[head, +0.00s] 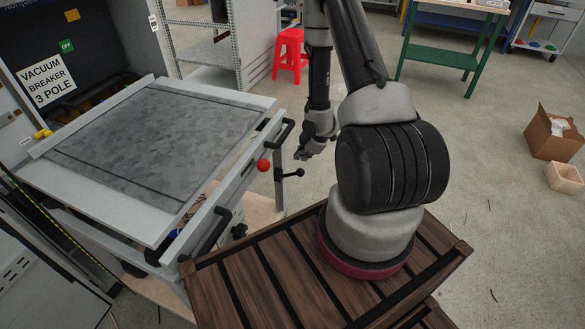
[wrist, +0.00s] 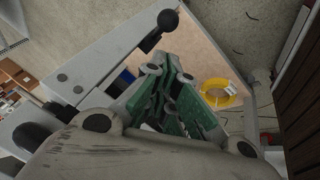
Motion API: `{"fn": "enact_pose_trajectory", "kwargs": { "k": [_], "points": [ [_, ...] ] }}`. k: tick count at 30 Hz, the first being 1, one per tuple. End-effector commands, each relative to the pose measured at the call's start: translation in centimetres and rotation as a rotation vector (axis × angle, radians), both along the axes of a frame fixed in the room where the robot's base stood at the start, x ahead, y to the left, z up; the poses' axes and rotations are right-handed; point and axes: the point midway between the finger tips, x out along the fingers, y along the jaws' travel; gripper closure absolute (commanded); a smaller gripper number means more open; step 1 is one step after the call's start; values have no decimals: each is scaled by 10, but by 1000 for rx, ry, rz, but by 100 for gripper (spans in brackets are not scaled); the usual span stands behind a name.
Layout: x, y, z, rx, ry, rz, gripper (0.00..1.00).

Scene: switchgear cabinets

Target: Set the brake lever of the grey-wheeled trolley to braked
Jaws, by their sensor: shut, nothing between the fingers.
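The trolley (head: 165,125) has a grey speckled top and stands at left in the head view. Its wheels are hidden there. On its right-hand side are a red ball knob (head: 263,165) and a short lever with a black ball end (head: 298,172). I cannot tell which is the brake lever. My gripper (head: 303,154) is just above the black-ended lever, seemingly apart from it. In the wrist view, a black ball lever (wrist: 160,30) stands out from the grey frame, above my gripper (wrist: 176,85), whose green-padded fingers are shut and empty.
Black handles (head: 215,232) stick out along the trolley's near side. A yellow coil (wrist: 218,93) lies on a wooden board below my gripper. A red stool (head: 290,52) and a green table (head: 450,55) stand behind.

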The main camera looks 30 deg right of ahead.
Motion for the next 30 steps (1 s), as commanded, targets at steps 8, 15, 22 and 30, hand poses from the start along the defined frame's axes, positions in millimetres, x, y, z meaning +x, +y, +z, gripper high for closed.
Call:
{"fn": "enact_pose_trajectory", "kwargs": {
  "k": [8,15,22,30],
  "points": [
    [4,2,-9,1,3,-1,100],
    [21,10,-47,1,5,-1,100],
    [36,16,-78,0,3,-3,100],
    [41,18,-89,0,3,-4,100]
  ]
}}
